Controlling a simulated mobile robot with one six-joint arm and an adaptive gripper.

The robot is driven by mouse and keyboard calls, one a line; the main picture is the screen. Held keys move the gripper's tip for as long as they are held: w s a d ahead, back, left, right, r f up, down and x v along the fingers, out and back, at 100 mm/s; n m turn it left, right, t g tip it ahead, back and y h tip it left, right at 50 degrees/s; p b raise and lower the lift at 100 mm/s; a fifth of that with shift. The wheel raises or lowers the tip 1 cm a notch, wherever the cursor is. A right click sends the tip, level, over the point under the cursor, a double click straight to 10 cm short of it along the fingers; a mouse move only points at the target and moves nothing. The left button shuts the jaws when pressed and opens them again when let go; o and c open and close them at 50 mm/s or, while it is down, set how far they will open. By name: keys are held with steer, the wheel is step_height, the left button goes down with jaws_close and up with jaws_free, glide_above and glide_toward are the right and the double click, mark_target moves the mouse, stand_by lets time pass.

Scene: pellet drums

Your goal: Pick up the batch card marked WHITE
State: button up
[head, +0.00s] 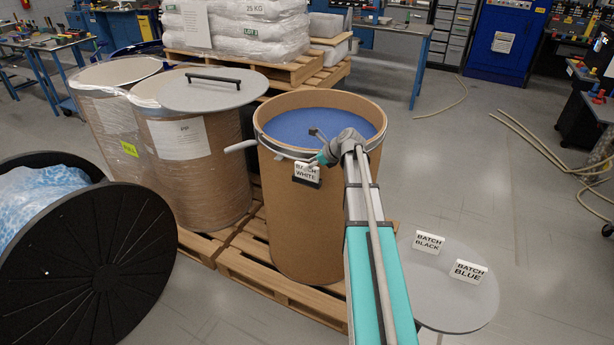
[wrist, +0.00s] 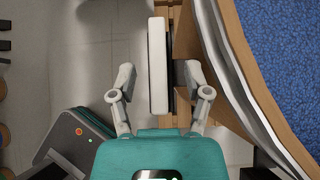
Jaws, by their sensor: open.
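The white batch card reading BATCH WHITE (head: 306,170) hangs upright at the outer side of the open cardboard drum (head: 300,225), just below its rim, with a dark piece under it. In the wrist view the card (wrist: 158,50) shows from above as a pale narrow block with a dark strip along its right side. My gripper (wrist: 159,80) is open, with one finger on each side of the card. Gaps show between both fingers and the card. In the head view my gripper (head: 319,158) is at the card's upper right, partly hidden by my arm.
Blue pellets (head: 310,121) fill the drum, which stands on a wooden pallet (head: 245,285). A round grey table (head: 465,312) at right holds the BATCH BLACK card (head: 428,243) and BATCH BLUE card (head: 469,272). A lidded drum (head: 190,185) and a black reel (head: 95,270) stand at left.

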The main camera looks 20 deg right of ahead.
steer(key=shift+b+x, duration=1.05)
steer(key=shift+x, duration=0.9)
jaws_close()
